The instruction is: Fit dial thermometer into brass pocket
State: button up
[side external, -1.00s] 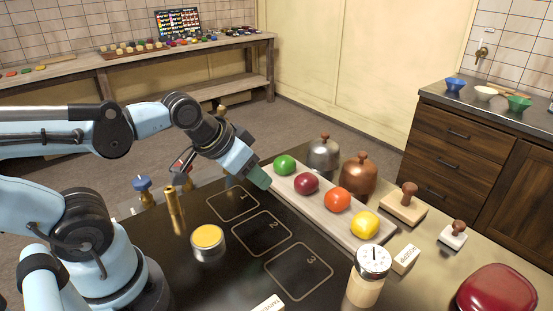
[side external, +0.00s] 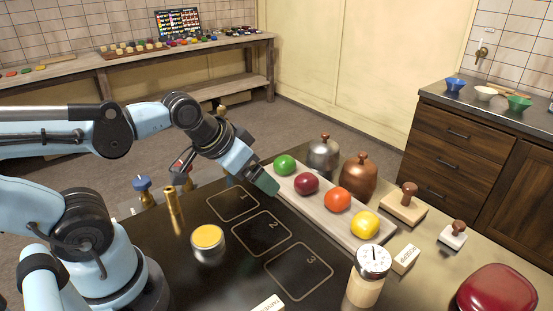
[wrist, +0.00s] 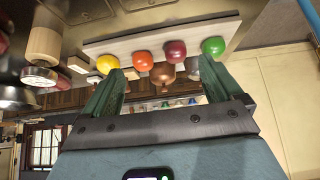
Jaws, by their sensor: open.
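The dial thermometer (side external: 374,260) has a round white dial face and sits upright on a pale wooden holder near the front right of the bench. Its stem is hidden. It seems to show in the wrist view too (wrist: 38,76), at the left. The brass pocket (side external: 172,201) is an upright brass tube at the left of the bench, beside a blue valve handle. My gripper (side external: 268,184) has green fingers and is above the back of the dark mat, close to the tray of balls. In the wrist view my gripper (wrist: 162,68) is open and empty, far from both.
A pale tray (side external: 310,208) holds green, dark red, orange and yellow balls. A yellow-topped jar (side external: 208,243) stands on the numbered dark mat (side external: 225,275). Metal domes (side external: 358,175), stamps (side external: 404,204), a STOP block (side external: 406,259) and a red case (side external: 497,290) lie rightward.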

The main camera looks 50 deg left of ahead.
jog(key=w+d+m+h, duration=0.2)
jog(key=d+m+h, duration=0.15)
jog(key=d, duration=0.55)
jog(key=m+h, duration=0.3)
jog(key=m, duration=0.3)
send_near(379, 266)
jog(key=w+a+f, duration=0.1)
jog(key=shift+n+g, duration=0.25)
jog(key=shift+g, duration=0.15)
jog(key=shift+a+x, duration=0.15)
jog(key=shift+x, duration=1.45)
jog(key=shift+a+x, duration=0.2)
jog(key=shift+x, duration=4.2)
jog(key=shift+w+r, duration=0.1)
jog(key=shift+r, duration=0.05)
jog(key=c, duration=1.1)
jog(key=shift+r, duration=0.15)
